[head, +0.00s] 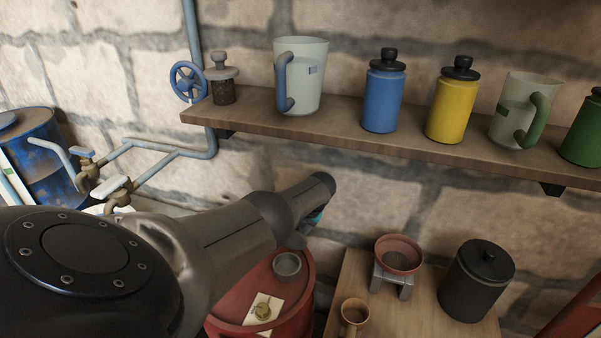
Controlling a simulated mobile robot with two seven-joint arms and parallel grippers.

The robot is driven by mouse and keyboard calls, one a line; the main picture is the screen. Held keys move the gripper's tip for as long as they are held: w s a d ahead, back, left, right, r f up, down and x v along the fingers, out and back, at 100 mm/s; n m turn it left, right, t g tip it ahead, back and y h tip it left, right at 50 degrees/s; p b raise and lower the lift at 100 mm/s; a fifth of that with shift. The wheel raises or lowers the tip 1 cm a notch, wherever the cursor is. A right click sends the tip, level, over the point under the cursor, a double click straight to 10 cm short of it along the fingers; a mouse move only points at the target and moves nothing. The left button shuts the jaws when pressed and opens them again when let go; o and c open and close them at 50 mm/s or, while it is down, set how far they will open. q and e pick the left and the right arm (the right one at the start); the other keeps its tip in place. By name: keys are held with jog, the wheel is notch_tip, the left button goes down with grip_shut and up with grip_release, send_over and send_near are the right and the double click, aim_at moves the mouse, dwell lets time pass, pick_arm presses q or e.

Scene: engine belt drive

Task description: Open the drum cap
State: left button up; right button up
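A red drum (240,294) stands at the bottom centre, partly covered by my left arm. On its top are a round grey cap-like piece (287,264) and a small brass-coloured knob (263,311) on a pale label. I cannot tell for sure which is the drum cap. My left arm reaches across from the left, above the drum. Its gripper (304,232) is mostly hidden behind the wrist, just above the grey piece. I cannot see its fingers clearly or tell if they touch anything. My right gripper is out of view.
A wooden shelf (400,143) holds jugs and blue, yellow and green canisters. A blue drum (45,150) and pipes with valves are at the left. Right of the red drum, a wooden table (415,318) holds a red bowl on a stand (398,255), a black canister (476,282) and a cup (354,314).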

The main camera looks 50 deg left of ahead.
pick_arm(q)
jog(key=p+v, duration=0.8)
jog(key=v, duration=0.3)
jog(key=shift+r, duration=0.2)
jog(key=shift+d, duration=0.1)
